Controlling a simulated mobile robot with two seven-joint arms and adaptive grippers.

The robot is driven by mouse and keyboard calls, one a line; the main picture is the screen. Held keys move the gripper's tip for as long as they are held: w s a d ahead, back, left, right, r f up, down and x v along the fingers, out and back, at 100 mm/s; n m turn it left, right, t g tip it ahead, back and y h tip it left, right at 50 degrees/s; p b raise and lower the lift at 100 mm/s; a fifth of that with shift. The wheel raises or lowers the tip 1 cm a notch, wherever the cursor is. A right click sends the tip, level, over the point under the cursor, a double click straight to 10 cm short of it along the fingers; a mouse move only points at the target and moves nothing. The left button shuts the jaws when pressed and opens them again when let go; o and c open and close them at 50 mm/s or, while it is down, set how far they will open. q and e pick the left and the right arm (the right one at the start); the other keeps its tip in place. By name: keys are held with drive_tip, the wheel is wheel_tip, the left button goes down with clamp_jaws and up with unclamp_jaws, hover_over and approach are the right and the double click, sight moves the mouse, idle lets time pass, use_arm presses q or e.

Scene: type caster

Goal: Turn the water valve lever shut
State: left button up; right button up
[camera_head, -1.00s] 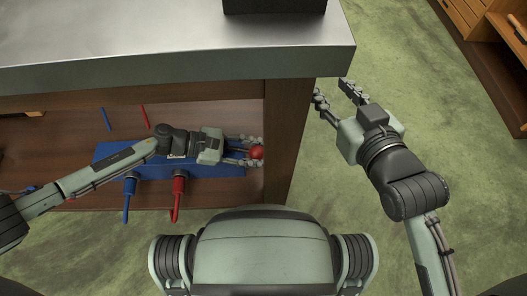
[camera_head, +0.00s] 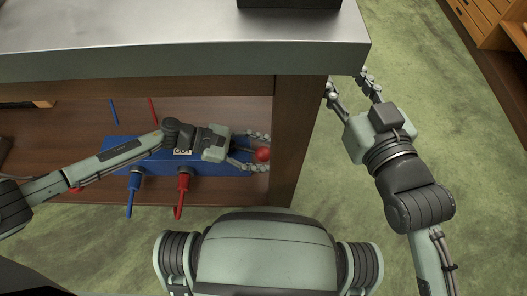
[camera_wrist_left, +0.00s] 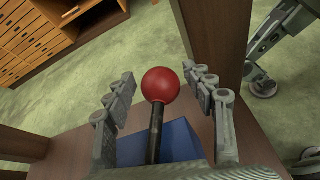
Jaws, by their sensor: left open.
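The valve lever has a red ball knob (camera_head: 263,155) on a dark rod (camera_wrist_left: 156,130), beside the right end of a blue valve block (camera_head: 118,150) in the cabinet under the counter. My left gripper (camera_head: 262,150) is open, with its fingers on either side of the knob. In the left wrist view the red knob (camera_wrist_left: 160,85) stands between the two open fingers (camera_wrist_left: 160,92), with gaps showing on both sides. My right gripper (camera_head: 352,82) is open and empty, right of the cabinet's side post.
A blue pipe (camera_head: 130,203) and a red pipe (camera_head: 180,200) stick out below the valve block. The wooden side post (camera_head: 299,140) stands close right of the knob. The metal counter (camera_head: 180,62) overhangs above. Green floor (camera_head: 440,130) is clear at right.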

sight(256, 152)
use_arm(q)
drive_tip(key=shift+v, duration=4)
